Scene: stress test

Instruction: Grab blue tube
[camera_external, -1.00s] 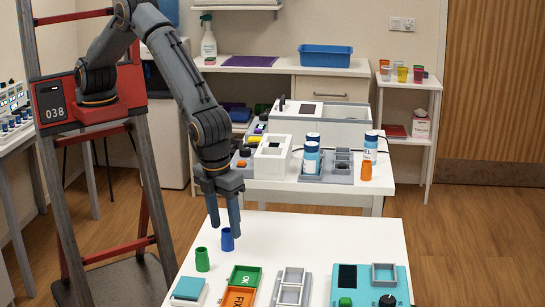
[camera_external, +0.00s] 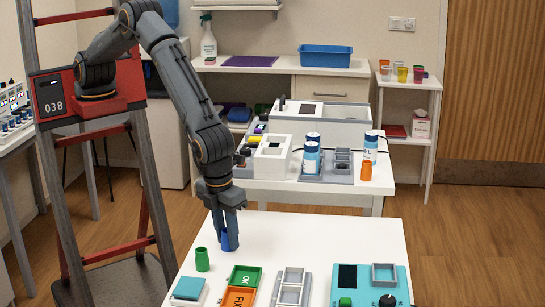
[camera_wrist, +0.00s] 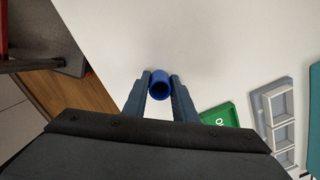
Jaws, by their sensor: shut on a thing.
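The blue tube (camera_external: 231,241) stands upright on the white table near its far left corner, partly hidden by my fingers. My gripper (camera_external: 225,236) points down and is shut on it, with one finger on either side. In the wrist view the blue tube (camera_wrist: 160,85) shows its round open top between the two fingertips of my gripper (camera_wrist: 160,88).
A green tube (camera_external: 202,259) stands close by, nearer the camera and to the left. Green (camera_external: 245,276) and orange (camera_external: 238,298) trays, a grey rack (camera_external: 291,286) and a teal device (camera_external: 370,286) lie toward the front. The table's right rear (camera_external: 340,235) is clear.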

